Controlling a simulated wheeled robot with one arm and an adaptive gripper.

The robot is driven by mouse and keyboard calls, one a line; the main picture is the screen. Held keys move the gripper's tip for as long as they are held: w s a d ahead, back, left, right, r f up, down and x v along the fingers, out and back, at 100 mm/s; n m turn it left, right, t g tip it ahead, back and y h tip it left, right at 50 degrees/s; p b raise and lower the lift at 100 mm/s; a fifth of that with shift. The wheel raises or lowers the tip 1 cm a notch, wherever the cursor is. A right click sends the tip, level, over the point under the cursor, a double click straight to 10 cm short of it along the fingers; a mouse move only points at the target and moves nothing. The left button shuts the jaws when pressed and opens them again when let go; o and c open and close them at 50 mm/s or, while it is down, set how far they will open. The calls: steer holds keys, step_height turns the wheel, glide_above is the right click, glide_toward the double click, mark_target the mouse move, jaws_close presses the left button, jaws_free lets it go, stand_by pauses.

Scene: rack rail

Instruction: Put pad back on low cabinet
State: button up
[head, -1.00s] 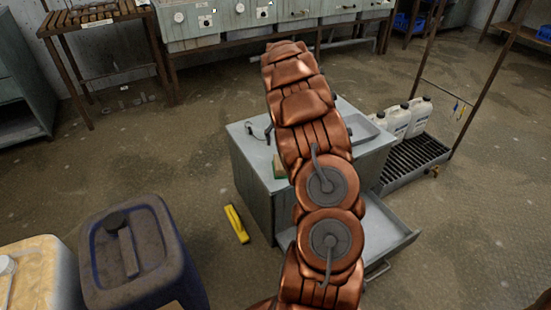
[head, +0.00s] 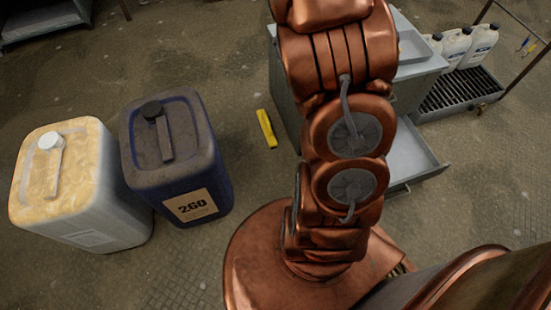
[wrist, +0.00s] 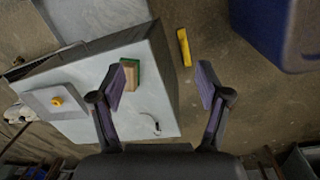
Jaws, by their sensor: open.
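The low cabinet (head: 284,92) is grey, partly hidden behind my arm in the head view, with a drawer (head: 415,153) pulled open. Its pale top (wrist: 75,55) shows in the wrist view. A green and tan block-like pad (wrist: 132,75) lies on that top near its edge, beside my left finger; the head view does not show it. A yellow bar-shaped piece (head: 266,128) lies on the floor beside the cabinet, and also shows in the wrist view (wrist: 184,47). My gripper (wrist: 161,80) is open above the cabinet edge, nothing between its fingers. I cannot tell which piece the task names.
A blue can (head: 180,160) and a cream can (head: 75,190) stand on the floor at the left. White bottles (head: 470,45) stand on a slatted rack (head: 465,92) at the right. Floor around the yellow piece is clear.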

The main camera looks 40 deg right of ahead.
steer(key=s+a+r+n, duration=0.3)
steer(key=s+a, duration=0.9)
steer(key=a, duration=0.4)
steer(key=s+a+n, duration=0.1)
steer(key=s+a, duration=0.3)
steer(key=s, duration=0.2)
steer(key=s+a+f+n+g, duration=0.1)
steer(key=s+a+n, duration=0.1)
steer(key=s+a, duration=0.2)
steer(key=s, duration=0.3)
steer(key=shift+a+f+g, duration=0.25)
steer(key=shift+a+g, duration=0.05)
step_height(320, 180, up, 26)
steer(key=t+p, duration=0.1)
steer(key=p, duration=2.3)
steer(key=shift+s, duration=0.4)
steer(key=shift+c, duration=0.2)
